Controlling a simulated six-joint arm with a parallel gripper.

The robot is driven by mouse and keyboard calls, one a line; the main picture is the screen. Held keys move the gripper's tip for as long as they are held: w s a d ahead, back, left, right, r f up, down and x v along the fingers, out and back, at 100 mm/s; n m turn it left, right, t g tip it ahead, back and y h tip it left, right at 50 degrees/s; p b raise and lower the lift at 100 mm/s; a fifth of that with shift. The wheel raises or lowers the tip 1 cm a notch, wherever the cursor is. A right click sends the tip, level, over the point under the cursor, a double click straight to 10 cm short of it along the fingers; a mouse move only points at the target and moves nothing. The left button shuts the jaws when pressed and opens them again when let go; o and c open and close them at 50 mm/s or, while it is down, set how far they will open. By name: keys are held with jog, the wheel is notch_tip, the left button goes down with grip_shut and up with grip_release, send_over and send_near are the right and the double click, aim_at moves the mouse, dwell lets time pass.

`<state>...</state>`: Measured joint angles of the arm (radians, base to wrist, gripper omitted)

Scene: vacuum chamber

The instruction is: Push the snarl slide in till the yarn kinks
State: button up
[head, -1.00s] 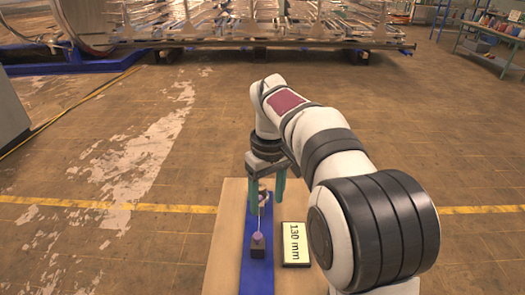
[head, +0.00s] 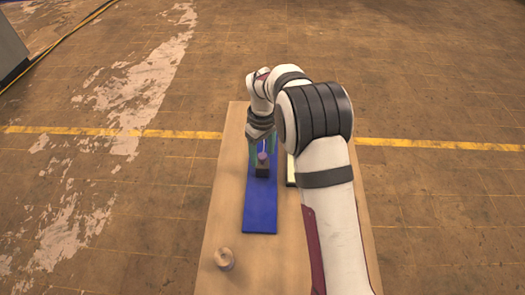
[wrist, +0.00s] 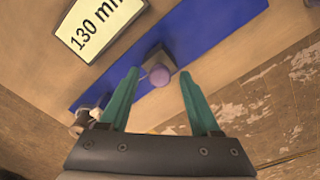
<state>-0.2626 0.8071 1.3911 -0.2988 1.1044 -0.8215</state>
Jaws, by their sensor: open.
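A dark block with a purple knob, which looks like the snarl slide (head: 262,171), sits on a blue strip (head: 260,215). In the wrist view the purple knob (wrist: 159,75) and block show between my fingertips. My gripper (head: 264,152) is open, its two green fingers apart on either side of the knob; it also shows in the wrist view (wrist: 158,74). I cannot tell whether either finger touches the block. A small pale fitting (wrist: 84,119) stands beside the left finger in the wrist view. The yarn is hard to make out now.
A display reading 130 mm (wrist: 97,24) lies beside the strip; my arm mostly hides it in the head view. A small round wooden piece (head: 224,259) stands on the near left of the wooden board (head: 225,215). The board's near part is mostly clear.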

grip_shut()
dwell(0.3)
dwell(1.1)
